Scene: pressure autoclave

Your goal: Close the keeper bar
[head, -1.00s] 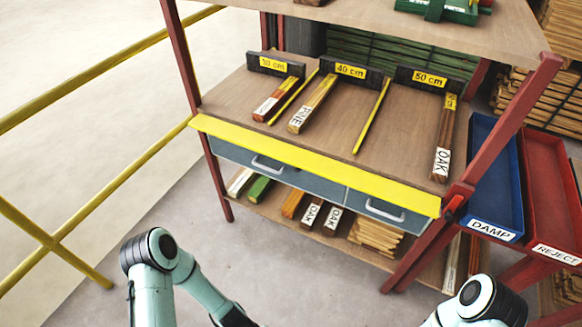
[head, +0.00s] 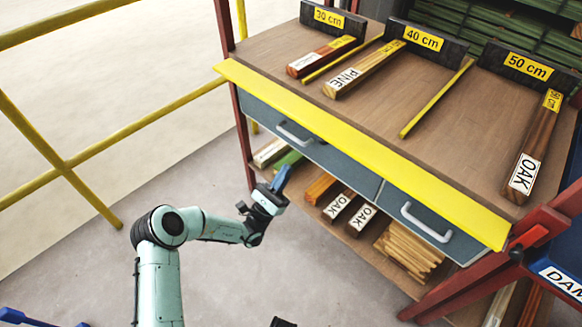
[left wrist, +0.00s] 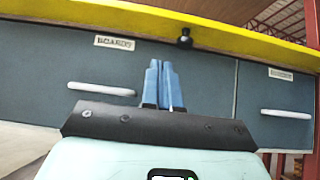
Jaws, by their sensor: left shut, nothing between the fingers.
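A long yellow bar (head: 360,150) runs along the whole front edge of the wooden bench top, above the drawers. It is likely the keeper bar, but I cannot tell for certain how it is hinged or latched. In the left wrist view the yellow bar (left wrist: 240,45) crosses the top, with a black knob (left wrist: 185,38) at its lower edge. My left gripper (head: 283,177) is shut and empty, in front of and below the bar near the left drawer. Its blue fingers (left wrist: 161,84) point up toward the knob, apart from it.
Two grey drawers with pale handles (head: 426,222) sit under the bar. Labelled wood pieces, such as the oak (head: 528,155), lie on the bench. A red post with a black knob (head: 517,255) stands at right.

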